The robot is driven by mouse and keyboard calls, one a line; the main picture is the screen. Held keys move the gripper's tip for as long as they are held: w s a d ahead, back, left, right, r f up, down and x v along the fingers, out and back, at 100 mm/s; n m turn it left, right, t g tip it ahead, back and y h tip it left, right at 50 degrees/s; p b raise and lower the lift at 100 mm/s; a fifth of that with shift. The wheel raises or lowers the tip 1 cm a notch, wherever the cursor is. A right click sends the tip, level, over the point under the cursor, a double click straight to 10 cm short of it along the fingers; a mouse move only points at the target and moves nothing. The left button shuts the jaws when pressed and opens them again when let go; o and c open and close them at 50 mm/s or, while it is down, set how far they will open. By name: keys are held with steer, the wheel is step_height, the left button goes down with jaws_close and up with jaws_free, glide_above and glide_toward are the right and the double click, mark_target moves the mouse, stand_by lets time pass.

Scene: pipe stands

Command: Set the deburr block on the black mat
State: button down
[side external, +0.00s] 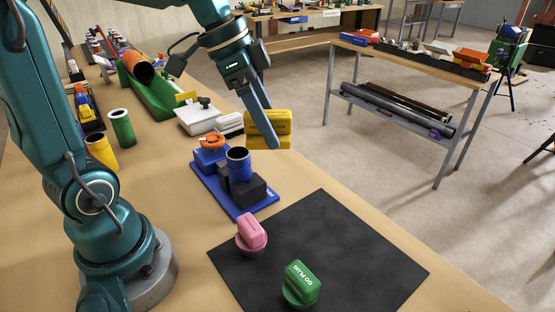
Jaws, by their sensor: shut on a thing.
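My gripper (271,143) is shut on a yellow block (283,122), which I take for the deburr block; its marking is too small to read. The block is in the air beyond the blue vise stand, up and left of the mat. One finger covers part of it, and the other finger is hard to make out. The black mat (370,262) lies flat on the bench at the lower right. A pink block (252,231) on a round base and a green, round-based piece with white lettering (301,282) stand on the mat.
A blue vise stand (242,203) with an upright blue pipe (238,163) stands between the gripper and mat. Green (122,127) and yellow (101,152) cylinders stand left. A white box (198,118) is behind. The mat's right half and back are clear.

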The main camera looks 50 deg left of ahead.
steer(key=w+d+f+m+g+h, duration=0.2)
steer(key=w+d+m, duration=0.15)
steer(key=m, duration=0.35)
steer(key=m+g, duration=0.2)
steer(key=m, duration=0.2)
glide_above(322, 229)
steer(key=a, duration=0.2)
steer(key=f, duration=1.1)
steer(key=shift+d, duration=0.25)
steer(key=shift+f, duration=2)
steer(key=shift+f, duration=0.15)
